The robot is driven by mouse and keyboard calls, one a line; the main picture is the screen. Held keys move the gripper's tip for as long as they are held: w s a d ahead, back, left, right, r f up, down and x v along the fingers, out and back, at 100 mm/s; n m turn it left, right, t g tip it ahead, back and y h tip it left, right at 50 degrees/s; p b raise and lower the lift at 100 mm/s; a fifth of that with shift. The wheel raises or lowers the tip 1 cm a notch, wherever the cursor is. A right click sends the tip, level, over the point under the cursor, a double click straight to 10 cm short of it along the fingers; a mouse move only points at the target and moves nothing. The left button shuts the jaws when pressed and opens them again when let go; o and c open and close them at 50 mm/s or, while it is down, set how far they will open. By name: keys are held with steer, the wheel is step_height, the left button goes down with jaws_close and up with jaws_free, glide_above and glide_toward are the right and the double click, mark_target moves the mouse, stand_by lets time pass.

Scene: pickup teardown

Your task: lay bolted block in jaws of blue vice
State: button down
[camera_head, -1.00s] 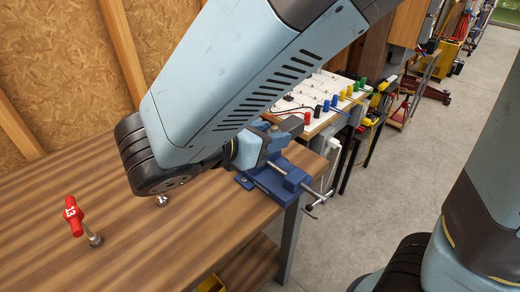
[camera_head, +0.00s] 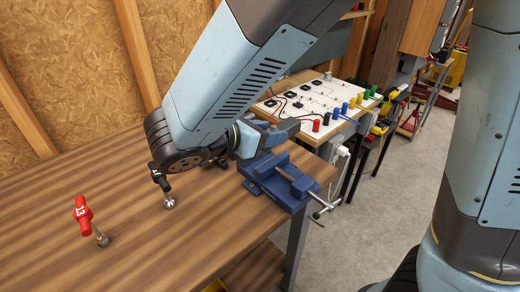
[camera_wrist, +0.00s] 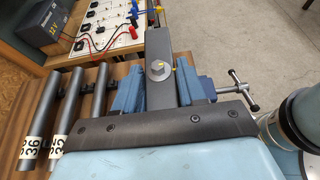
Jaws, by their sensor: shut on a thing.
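The bolted block is a dark grey bar with a hex bolt head (camera_wrist: 158,70) on its upper face, in the wrist view. In the head view its end (camera_head: 286,128) sticks out to the right of my gripper (camera_head: 262,138). My gripper is shut on the block. The blue vice (camera_head: 290,195) is at the bench's right corner, its screw handle to the right. The block appears above and behind the vice in the head view; the exact gap is unclear. In the wrist view the vice handle (camera_wrist: 240,92) shows right of the block.
A red tool marked 13 (camera_head: 82,212) and a dark-handled one (camera_head: 160,180) stand on the wooden bench (camera_head: 130,250). A white board (camera_head: 318,98) with coloured plugs lies beyond the vice. Grey tubes (camera_wrist: 70,105) show left in the wrist view.

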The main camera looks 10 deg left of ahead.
steer(key=shift+w+a+f, duration=0.45)
steer(key=shift+w+f, duration=0.7)
steer(key=shift+w+a+f, duration=0.5)
steer(key=shift+w+f, duration=0.6)
steer(key=shift+f, duration=0.05)
steer(key=shift+w+a+f, duration=0.45)
steer(key=shift+w+f, duration=0.8)
steer(key=shift+f, duration=1.45)
steer(key=shift+s+f, duration=0.2)
steer(key=shift+f, duration=0.55)
steer(key=c, duration=0.8)
jaws_free()
steer(key=shift+d+f, duration=0.1)
steer(key=shift+o, duration=0.7)
steer(key=shift+r, duration=0.65)
steer(key=v, duration=1.2)
steer(key=shift+w+r, duration=0.1)
